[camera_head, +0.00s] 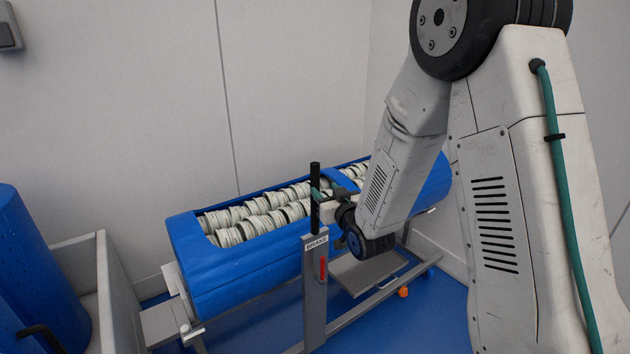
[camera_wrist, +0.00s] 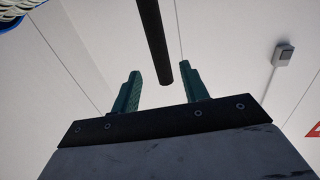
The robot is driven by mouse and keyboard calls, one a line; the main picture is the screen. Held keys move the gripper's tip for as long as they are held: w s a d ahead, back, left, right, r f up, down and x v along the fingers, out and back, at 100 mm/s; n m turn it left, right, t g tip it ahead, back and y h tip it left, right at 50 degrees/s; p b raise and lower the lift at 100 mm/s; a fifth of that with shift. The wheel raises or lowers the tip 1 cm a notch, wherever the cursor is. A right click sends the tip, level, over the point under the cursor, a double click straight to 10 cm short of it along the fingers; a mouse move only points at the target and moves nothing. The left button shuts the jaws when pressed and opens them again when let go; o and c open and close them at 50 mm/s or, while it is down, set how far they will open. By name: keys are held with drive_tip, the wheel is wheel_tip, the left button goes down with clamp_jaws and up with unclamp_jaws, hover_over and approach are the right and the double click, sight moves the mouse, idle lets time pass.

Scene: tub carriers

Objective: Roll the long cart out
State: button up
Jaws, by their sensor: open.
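The long cart has a blue padded trough (camera_head: 240,270) on a grey wheeled frame, filled with rows of pale ribbed rolls (camera_head: 255,220). A grey post labelled BRAKE (camera_head: 315,290) stands at its near side, topped by an upright black handle bar (camera_head: 315,190). A small red lever (camera_head: 323,268) is on the post. My gripper (camera_head: 328,193) is open at the black bar, its teal fingers level with the bar's middle. In the wrist view, the bar (camera_wrist: 153,35) shows between the two fingers of my gripper (camera_wrist: 160,75). I cannot tell whether they touch it.
At left stands a grey bin (camera_head: 110,290) beside a blue cylinder (camera_head: 30,270). White walls (camera_head: 290,80) close in behind the cart and at the right. Blue floor (camera_head: 430,320) is free in front of the cart. An orange caster part (camera_head: 403,292) shows under the frame.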

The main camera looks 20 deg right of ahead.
sight(317, 182)
drive_tip(key=w, duration=0.5)
drive_tip(key=w+a, duration=0.1)
drive_tip(key=w, duration=0.1)
drive_tip(key=shift+w, duration=0.35)
clamp_jaws()
